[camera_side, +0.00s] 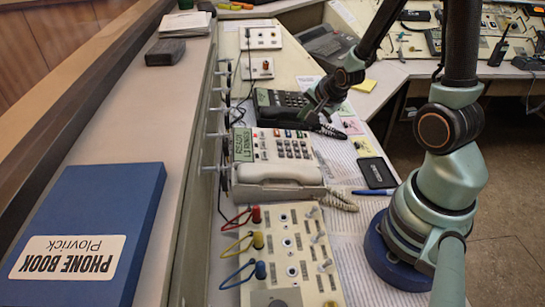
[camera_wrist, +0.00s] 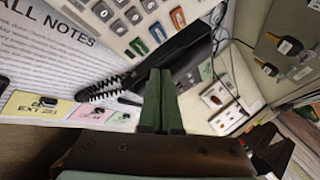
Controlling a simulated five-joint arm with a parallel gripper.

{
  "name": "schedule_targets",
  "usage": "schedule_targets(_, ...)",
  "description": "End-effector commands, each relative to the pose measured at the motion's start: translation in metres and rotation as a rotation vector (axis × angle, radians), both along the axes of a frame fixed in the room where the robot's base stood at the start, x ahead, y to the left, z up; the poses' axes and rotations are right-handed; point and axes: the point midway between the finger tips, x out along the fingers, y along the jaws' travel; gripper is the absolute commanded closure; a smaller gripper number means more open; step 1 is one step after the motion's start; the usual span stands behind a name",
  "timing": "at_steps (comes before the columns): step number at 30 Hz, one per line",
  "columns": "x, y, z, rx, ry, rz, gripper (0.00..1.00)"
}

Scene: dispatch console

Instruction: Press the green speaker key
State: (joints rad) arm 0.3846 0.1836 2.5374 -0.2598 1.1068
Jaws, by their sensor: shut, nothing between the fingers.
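The cream desk phone (camera_side: 285,170) sits mid-console in the side view, with a row of small coloured keys along its far edge. The green key (camera_wrist: 178,17) shows near the top of the wrist view, beside a blue key (camera_wrist: 157,32) and an orange key (camera_wrist: 139,47). My gripper (camera_side: 318,112) is beyond the cream phone, by the black phone (camera_side: 278,103). In the wrist view my gripper (camera_wrist: 161,75) has its two dark green fingers together and empty. It appears apart from the green key; its exact height is unclear.
A black handset and coiled cord (camera_wrist: 105,88) lie between the fingers and the cream phone in the wrist view. A switch panel (camera_side: 290,255) with coloured cables stands in front. Notes (camera_wrist: 60,106) and a blue phone book (camera_side: 90,220) lie nearby.

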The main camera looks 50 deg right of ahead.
Motion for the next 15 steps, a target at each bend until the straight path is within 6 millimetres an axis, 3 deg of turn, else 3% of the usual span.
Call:
schedule_targets(6, 0.002, 0.002, -0.020, 0.004, 0.001, 0.004, 1.00)
schedule_targets(15, 0.004, 0.003, -0.027, 0.004, -0.003, 0.005, 1.00)
